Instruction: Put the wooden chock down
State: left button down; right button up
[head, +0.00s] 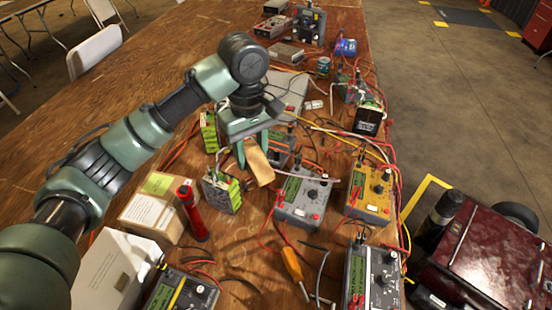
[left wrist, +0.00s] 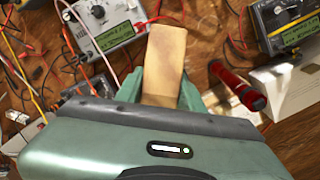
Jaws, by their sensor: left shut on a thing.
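The wooden chock (head: 258,166) is a pale wooden block. My left gripper (head: 252,152) is shut on it and holds it over the crowded workbench (head: 185,48), tilted downward. In the left wrist view the chock (left wrist: 165,55) sticks out between the green fingers (left wrist: 163,88). Whether its lower end touches anything below is hard to tell. My right gripper shows in neither view.
A cardboard box (head: 150,212) is at left. Bare wood lies at the bench's far left.

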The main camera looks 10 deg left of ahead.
pick_arm(q)
jog(key=shift+f, duration=0.4)
notch_tip(320, 180, down, 8)
jog(key=b, duration=0.1)
send_over(256, 214)
notch_tip(256, 214, down, 7)
jog(key=shift+r, duration=0.15)
notch_tip(256, 214, down, 4)
jog(key=shift+r, duration=0.25)
jog(key=shift+f, duration=0.25)
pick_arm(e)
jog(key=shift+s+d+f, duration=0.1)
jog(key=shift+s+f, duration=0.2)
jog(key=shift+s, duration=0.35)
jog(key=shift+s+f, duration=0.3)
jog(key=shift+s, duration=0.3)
pick_arm(q)
jog(key=shift+f, duration=0.1)
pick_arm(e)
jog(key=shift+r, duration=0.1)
pick_arm(q)
jog(key=c, duration=0.9)
grip_release()
